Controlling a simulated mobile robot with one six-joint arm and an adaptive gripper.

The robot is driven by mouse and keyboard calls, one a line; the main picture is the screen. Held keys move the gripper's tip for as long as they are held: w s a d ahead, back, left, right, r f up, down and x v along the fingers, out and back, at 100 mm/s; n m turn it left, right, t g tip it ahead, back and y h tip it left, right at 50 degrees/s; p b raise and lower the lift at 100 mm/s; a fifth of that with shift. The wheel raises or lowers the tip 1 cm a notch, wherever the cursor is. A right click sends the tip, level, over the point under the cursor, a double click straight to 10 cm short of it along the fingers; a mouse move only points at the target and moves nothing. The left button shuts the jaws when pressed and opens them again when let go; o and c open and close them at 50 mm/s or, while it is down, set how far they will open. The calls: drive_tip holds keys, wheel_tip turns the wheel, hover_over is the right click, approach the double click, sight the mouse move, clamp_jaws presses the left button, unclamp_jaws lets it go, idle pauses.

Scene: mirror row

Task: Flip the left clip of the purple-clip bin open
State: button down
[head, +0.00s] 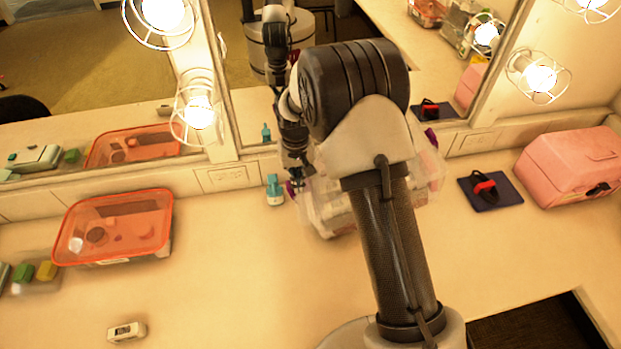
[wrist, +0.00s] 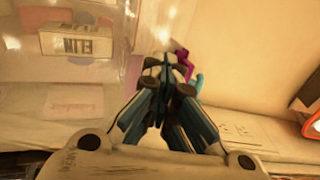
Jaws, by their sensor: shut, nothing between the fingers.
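The purple-clip bin (head: 325,216) is a clear box on the counter, partly hidden behind my arm in the head view. Its clear wall (wrist: 30,90) fills the left of the wrist view. The left purple clip (head: 291,188) shows at the bin's left end, and also in the wrist view (wrist: 184,64), just right of my fingertips. The other purple clip (head: 431,137) is at the bin's right end. My gripper (wrist: 160,68) is shut and empty, close beside the left clip; I cannot tell whether they touch. How far the clip is turned is unclear.
A teal bottle (head: 274,190) stands just left of the bin. An orange-lidded bin (head: 114,222) is at left, a small white device (head: 126,331) in front. A dark pad (head: 490,192) and a pink case (head: 572,165) are at right. The mirror stands behind.

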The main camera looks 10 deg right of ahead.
drive_tip(key=shift+s+a+f, duration=0.4)
drive_tip(key=shift+a+f, duration=0.1)
drive_tip(key=shift+f, duration=0.2)
drive_tip(key=shift+w+d+r+p, duration=0.15)
drive_tip(key=shift+r+p, duration=0.4)
drive_tip(key=shift+r, duration=0.25)
drive_tip(key=shift+w+d+r+p, duration=0.15)
drive_tip(key=shift+r+p, duration=0.65)
drive_tip(key=shift+r, duration=0.5)
drive_tip(key=shift+d+r+p, duration=0.15)
drive_tip(key=shift+r+p, duration=0.65)
drive_tip(key=shift+r, duration=0.45)
